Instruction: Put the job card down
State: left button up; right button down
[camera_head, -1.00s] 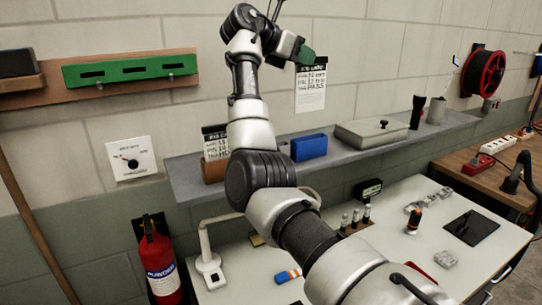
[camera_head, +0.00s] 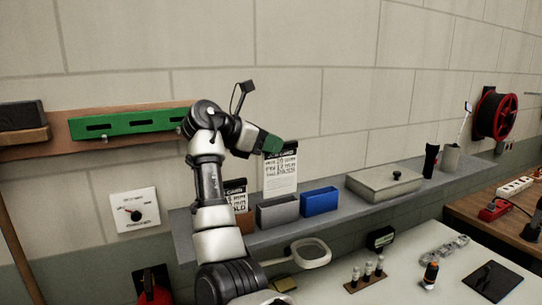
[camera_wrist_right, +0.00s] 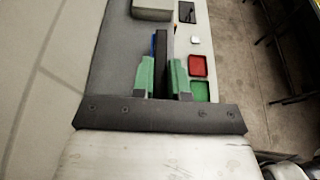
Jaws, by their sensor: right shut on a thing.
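The job card (camera_head: 280,174), a white printed sheet with a dark top strip, hangs upright from my right gripper (camera_head: 271,146). Its lower edge is close to the top of a grey open box (camera_head: 277,213) on the shelf; I cannot tell whether they touch. In the right wrist view the green fingers of my right gripper (camera_wrist_right: 163,78) are shut on the card's dark edge (camera_wrist_right: 161,52). A second card (camera_head: 236,194) stands to the left, partly hidden by my arm. My left gripper is not in view.
On the grey shelf (camera_head: 408,205) stand a blue box (camera_head: 320,202), a lidded case (camera_head: 384,184), a black torch (camera_head: 431,160) and a cup (camera_head: 451,158). A magnifier lamp (camera_head: 310,252) stands below.

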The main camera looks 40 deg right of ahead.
aim_at(269, 159)
jog(key=f, duration=0.1)
jog(key=f+p, duration=0.1)
jog(key=f, duration=0.1)
jog(key=shift+s+a+f, duration=0.1)
jog(key=shift+s+a, duration=0.1)
jog(key=shift+a, duration=0.15)
jog(key=shift+a+f, duration=0.2)
jog(key=shift+f, duration=0.05)
jog(key=c, duration=1.4)
grip_release()
jog(key=shift+d+f, duration=0.15)
jog(key=shift+d, duration=0.05)
jog(key=shift+o, duration=1.4)
jog(key=shift+w+d+f, duration=0.1)
jog(key=shift+w+d, duration=0.05)
jog(key=shift+d, duration=0.4)
jog(key=shift+a+r, duration=0.25)
jog(key=shift+a, duration=0.3)
jog(key=b+v, duration=0.3)
jog(key=v, duration=0.7)
jog(key=shift+a+r, duration=0.2)
jog(key=shift+w+a+r, duration=0.2)
jog(key=shift+a+r, duration=0.05)
jog(key=shift+a, duration=0.2)
